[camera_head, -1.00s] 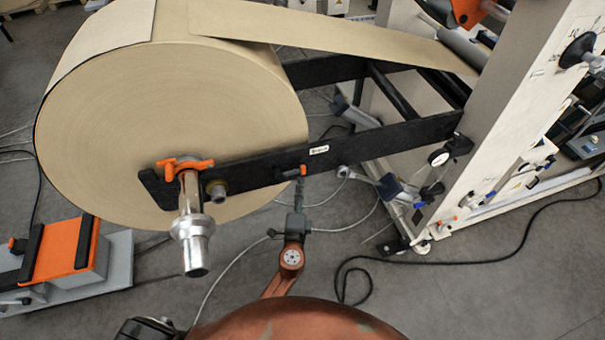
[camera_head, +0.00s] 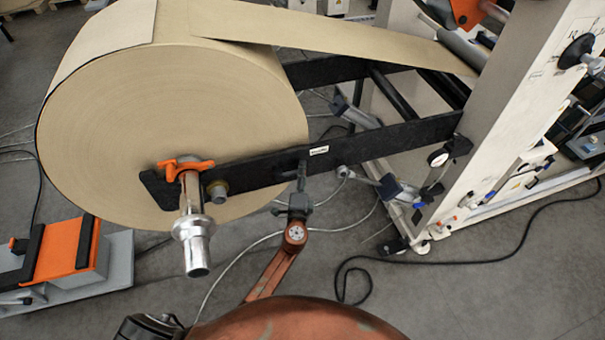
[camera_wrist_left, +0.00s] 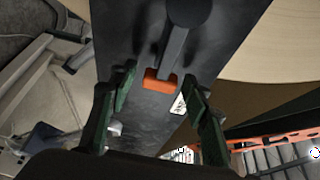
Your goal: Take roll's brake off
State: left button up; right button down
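The paper roll (camera_head: 180,120) hangs on a silver shaft held by a black support arm (camera_head: 400,140). The brake lever shows in the left wrist view as a dark bar (camera_wrist_left: 176,52) with an orange end (camera_wrist_left: 160,83), on the black arm's face. In the head view my gripper hides it. My left gripper (camera_head: 301,175) is at the black arm, reaching up from below. In the left wrist view its green-padded fingers (camera_wrist_left: 160,75) are apart, one on each side of the lever's orange end. Contact cannot be told. My right gripper is not in view.
An orange clamp (camera_head: 185,167) sits over the silver shaft end (camera_head: 194,240), which juts out left of my gripper. The white machine frame (camera_head: 530,100) stands at right. An orange and grey stand (camera_head: 75,255) is at lower left. Cables lie on the grey floor.

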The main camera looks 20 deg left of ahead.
pick_arm(q)
grip_shut()
dwell(0.3)
